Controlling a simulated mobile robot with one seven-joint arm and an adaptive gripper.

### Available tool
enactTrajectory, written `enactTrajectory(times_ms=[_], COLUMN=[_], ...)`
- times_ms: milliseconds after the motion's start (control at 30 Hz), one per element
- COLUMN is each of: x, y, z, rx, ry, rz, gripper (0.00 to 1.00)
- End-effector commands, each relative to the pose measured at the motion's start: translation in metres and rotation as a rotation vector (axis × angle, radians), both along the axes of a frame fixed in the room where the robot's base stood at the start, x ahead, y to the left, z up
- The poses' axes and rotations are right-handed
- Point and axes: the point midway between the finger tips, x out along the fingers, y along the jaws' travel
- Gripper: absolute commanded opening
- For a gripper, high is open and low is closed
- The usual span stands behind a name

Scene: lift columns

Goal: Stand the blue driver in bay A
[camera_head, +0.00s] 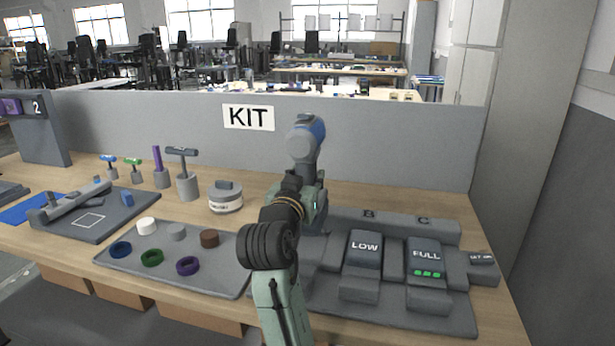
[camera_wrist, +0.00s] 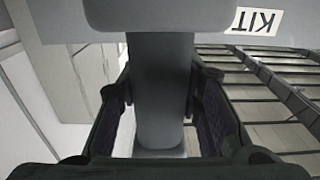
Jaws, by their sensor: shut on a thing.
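The blue driver (camera_head: 307,140) stands up above the back of the bench in the head view, its grey round end facing me. My gripper (camera_head: 307,192) is below it, shut on its grey handle. In the wrist view the handle (camera_wrist: 161,85) runs between the two dark fingers of my gripper (camera_wrist: 161,105). The grey bay rack (camera_head: 400,309) is at the right of the bench, with back-wall labels B and C in view. Bay A and its label are hidden behind my arm, left of B.
A block marked LOW (camera_head: 365,248) sits in bay B and one marked FULL (camera_head: 426,255) in bay C. Left of my arm are a tray of rings and discs (camera_head: 215,281), a round white-and-grey container (camera_head: 225,199) and upright tools in holders. A grey partition (camera_head: 400,148) stands behind.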

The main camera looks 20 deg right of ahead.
Motion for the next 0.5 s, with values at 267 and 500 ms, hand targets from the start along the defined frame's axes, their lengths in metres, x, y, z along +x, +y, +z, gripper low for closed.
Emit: enactTrajectory(times_ms=[267, 500], x=[-0.001, -0.001], y=[0.0, 0.0], z=[-0.024, -0.045], rx=[-0.004, -0.003], ry=[-0.006, -0.006], rz=[0.0, -0.001], gripper=[0.0, 0.0])
